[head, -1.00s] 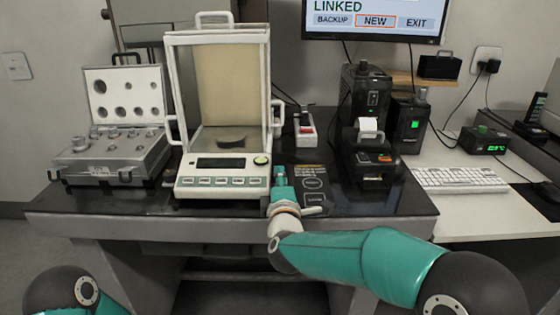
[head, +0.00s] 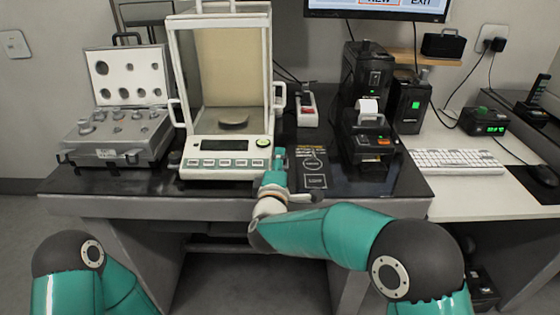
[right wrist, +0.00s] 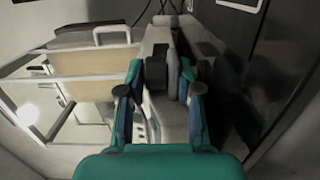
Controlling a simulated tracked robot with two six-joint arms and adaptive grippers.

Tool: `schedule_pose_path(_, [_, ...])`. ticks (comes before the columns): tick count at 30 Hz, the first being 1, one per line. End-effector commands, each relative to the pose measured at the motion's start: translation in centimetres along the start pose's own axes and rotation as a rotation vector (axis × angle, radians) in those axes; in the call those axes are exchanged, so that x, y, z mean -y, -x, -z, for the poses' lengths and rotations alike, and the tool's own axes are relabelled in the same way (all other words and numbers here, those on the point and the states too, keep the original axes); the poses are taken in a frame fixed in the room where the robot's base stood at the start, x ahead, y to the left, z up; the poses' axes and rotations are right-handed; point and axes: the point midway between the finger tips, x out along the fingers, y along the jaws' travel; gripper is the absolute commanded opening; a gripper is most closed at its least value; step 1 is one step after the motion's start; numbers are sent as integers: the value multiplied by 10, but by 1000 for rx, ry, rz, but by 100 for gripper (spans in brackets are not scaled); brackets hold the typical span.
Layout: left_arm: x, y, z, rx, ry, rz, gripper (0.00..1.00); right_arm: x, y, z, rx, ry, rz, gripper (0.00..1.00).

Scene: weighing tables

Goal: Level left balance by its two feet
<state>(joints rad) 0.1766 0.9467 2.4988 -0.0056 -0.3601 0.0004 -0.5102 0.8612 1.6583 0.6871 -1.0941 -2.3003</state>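The left balance (head: 228,168) stands on the dark table, a white weighing unit with a tall framed draft shield, a display and a row of keys. A round pan (head: 233,121) shows inside the shield. Its feet cannot be made out in the head view. My right gripper (head: 275,160) is beside the balance's front right corner, low over the table. In the right wrist view its two fingers (right wrist: 158,92) are apart, with a dark block and a pale body between them; I cannot tell whether they touch. My left gripper is out of view.
An open weight case (head: 115,135) stands left of the balance. A small box with a red switch (head: 307,109) is behind and right. A black printer (head: 370,140) stands farther right. A dark marked mat (head: 314,165) lies close to my right gripper.

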Motion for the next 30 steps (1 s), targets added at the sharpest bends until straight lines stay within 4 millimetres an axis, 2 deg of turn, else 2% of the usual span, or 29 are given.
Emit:
schedule_pose_path(10, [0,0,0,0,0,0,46,-2,0,-1,3,-2,-4,46])
schedule_pose_path(14, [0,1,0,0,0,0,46,-2,7,0,2,-2,-4,46])
schedule_pose_path(19, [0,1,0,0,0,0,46,-2,30,0,0,0,-2,46])
schedule_pose_path(30, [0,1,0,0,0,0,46,0,101,0,-1,-1,-2,46])
